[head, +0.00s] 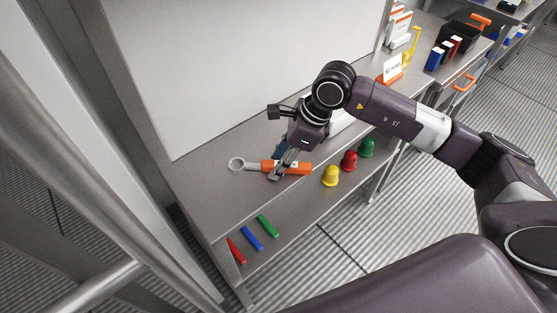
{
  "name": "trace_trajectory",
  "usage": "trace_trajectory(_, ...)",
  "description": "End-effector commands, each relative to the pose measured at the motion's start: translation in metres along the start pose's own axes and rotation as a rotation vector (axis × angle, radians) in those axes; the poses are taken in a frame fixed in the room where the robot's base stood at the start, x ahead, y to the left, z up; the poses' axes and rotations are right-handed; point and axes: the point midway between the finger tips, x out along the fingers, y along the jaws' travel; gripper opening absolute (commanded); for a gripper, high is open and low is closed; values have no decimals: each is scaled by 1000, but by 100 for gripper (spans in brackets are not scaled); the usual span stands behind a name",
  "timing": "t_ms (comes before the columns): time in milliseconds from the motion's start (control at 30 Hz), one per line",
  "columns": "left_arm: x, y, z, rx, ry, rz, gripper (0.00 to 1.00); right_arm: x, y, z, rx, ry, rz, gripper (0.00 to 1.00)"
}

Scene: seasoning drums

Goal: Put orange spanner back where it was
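The orange spanner (301,168) lies on the grey upper shelf (215,195) of the workbench. Its silver ring end (237,163) points left and its orange handle points right. My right gripper (279,166) comes down from above at the handle, with its fingers around the part near the silver shank. The fingers cover part of the handle, and I cannot tell whether they press on it or are still apart. My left gripper is out of view.
Yellow (331,176), red (349,161) and green (367,147) domes stand on the lower shelf. Red (236,251), blue (252,239) and green (267,225) sticks lie at its left. An orange-based sign (391,71) stands at the back right. The upper shelf's left end is clear.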

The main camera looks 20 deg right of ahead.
Motion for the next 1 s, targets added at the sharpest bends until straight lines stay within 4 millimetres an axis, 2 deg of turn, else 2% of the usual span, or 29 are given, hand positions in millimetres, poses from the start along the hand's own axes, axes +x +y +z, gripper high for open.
trace_trajectory(367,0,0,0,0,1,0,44,-7,-1,1,0,-1,-3,36)
trace_trajectory(467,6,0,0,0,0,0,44,-22,-2,0,-1,-1,-5,36)
trace_trajectory(800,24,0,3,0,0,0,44,-94,-1,0,-1,-1,-5,36)
trace_trajectory(1000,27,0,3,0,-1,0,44,-118,-1,1,0,-1,-2,36)
